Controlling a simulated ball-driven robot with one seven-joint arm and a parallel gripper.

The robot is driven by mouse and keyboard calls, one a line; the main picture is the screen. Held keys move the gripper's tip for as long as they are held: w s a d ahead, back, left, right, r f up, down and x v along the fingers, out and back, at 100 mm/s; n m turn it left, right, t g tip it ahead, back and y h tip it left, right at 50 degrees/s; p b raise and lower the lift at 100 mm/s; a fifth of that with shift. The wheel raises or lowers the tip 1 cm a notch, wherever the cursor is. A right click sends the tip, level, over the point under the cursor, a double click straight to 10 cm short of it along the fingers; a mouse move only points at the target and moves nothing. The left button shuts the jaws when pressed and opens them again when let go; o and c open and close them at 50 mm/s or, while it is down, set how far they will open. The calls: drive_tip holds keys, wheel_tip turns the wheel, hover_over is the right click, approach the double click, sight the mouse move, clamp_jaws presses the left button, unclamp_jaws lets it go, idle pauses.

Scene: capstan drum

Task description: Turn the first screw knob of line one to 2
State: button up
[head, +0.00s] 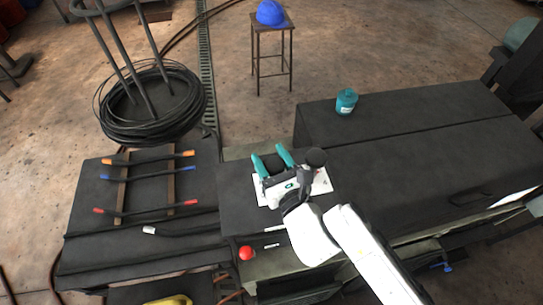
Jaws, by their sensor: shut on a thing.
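My gripper (275,165) is over the dark bench in the middle of the head view, at the end of my white arm. Two teal bars there look like its fingers, standing side by side with a gap between them. A white plate (324,183) lies flat on the bench under and beside my gripper. The first screw knob cannot be made out. My gripper and wrist cover much of the plate, and the scale and its numbers are not readable. The gripped thing is too small or hidden to see clearly.
A red ball-shaped button (246,253) is on the near side. A teal can (346,101) stands on the dark bench top (420,140) behind. Tools with coloured ends lie on a rack (123,180) at left, below a black cable coil (150,115). A blue helmet (270,13) rests on a stool.

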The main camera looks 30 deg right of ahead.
drive_tip(key=shift+w+r+n+y, duration=0.1)
drive_tip(key=shift+r+n+y, duration=0.2)
drive_tip(key=shift+r+y, duration=0.15)
drive_tip(key=o, duration=0.9)
drive_tip(key=shift+o, duration=0.4)
drive_tip(key=shift+f, duration=0.2)
drive_tip(key=shift+s+f+b, duration=0.2)
drive_tip(key=shift+s+b, duration=0.1)
drive_tip(key=shift+s, duration=0.3)
drive_tip(key=s+b, duration=0.2)
drive_tip(key=s, duration=0.7)
drive_tip(key=shift+s+a+r+b, duration=0.15)
drive_tip(key=shift+s+a+b, duration=0.15)
drive_tip(key=shift+s+b, duration=0.05)
